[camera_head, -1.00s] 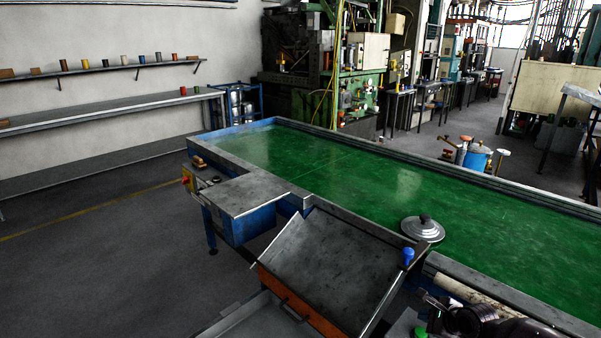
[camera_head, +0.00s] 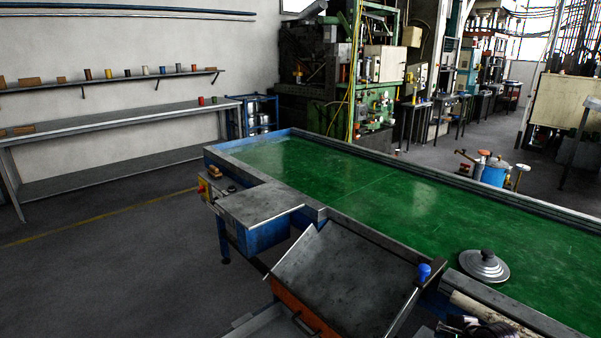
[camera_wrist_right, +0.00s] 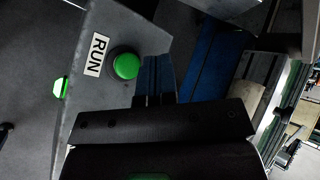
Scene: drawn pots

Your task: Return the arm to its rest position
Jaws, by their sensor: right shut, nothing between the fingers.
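My right gripper (camera_head: 452,328) shows only in part at the bottom edge of the head view, low beside the front edge of the green-topped table (camera_head: 390,205). It is shut and empty. In the right wrist view its dark fingers (camera_wrist_right: 155,98) point toward a grey panel (camera_wrist_right: 120,30) with a green round button (camera_wrist_right: 125,65) and a label reading RUN; they look apart from the button. My left gripper is in neither view. A grey metal lid with a dark knob (camera_head: 484,266) lies on the green surface, away from the gripper.
A tilted grey metal plate (camera_head: 345,280) and a blue knob (camera_head: 424,273) stand close to my right gripper, to its left. A pale roller (camera_head: 490,313) runs along the table edge beside it. Open floor (camera_head: 110,270) lies at the left.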

